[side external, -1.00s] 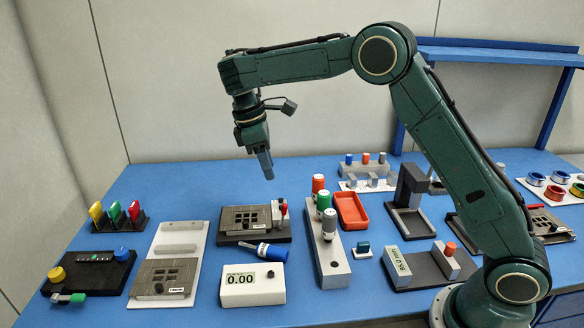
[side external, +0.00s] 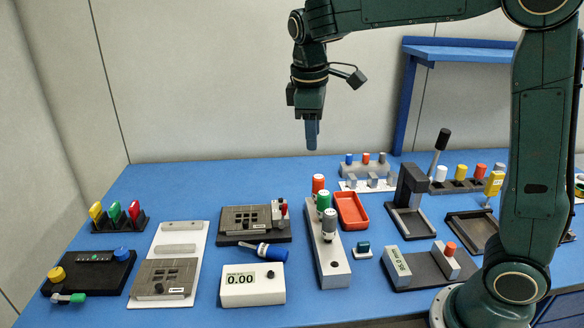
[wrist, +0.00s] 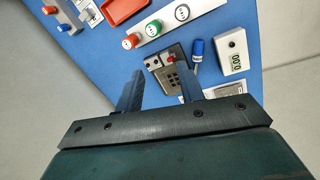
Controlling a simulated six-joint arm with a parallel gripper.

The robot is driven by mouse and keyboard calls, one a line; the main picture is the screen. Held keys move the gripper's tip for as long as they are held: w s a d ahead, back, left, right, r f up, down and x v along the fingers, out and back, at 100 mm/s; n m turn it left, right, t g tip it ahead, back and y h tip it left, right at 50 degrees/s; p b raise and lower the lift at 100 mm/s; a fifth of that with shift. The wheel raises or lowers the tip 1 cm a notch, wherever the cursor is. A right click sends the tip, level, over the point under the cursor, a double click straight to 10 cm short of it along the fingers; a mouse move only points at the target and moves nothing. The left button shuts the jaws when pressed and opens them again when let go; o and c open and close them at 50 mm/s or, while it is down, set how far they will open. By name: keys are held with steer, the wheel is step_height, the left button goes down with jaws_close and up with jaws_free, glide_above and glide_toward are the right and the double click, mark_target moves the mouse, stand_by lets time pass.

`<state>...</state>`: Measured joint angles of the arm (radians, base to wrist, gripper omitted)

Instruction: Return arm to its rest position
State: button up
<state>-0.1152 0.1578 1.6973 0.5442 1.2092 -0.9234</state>
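My gripper (side external: 311,146) hangs high above the back of the blue table, fingers pointing down, apart from everything on the table. In the wrist view its two blue-grey fingers (wrist: 159,76) stand apart with nothing between them. The arm is raised, with the forearm nearly level. In the side view the two fingers overlap, so the gap does not show there.
Below stand a grey block with orange, green and grey capped pieces (side external: 328,245), a red tray (side external: 351,210), a dark plate fixture (side external: 254,223), a blue-handled tool (side external: 263,251) and a white display box (side external: 252,285). A blue shelf (side external: 460,52) stands behind. The air around the gripper is clear.

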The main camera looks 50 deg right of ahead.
steer(key=s+a+f+m+t+y, duration=0.2)
steer(key=s+m+t, duration=0.3)
steer(key=s, duration=1.6)
steer(key=shift+s+a+m, duration=0.15)
steer(key=shift+s+m, duration=0.25)
steer(key=shift+m, duration=0.1)
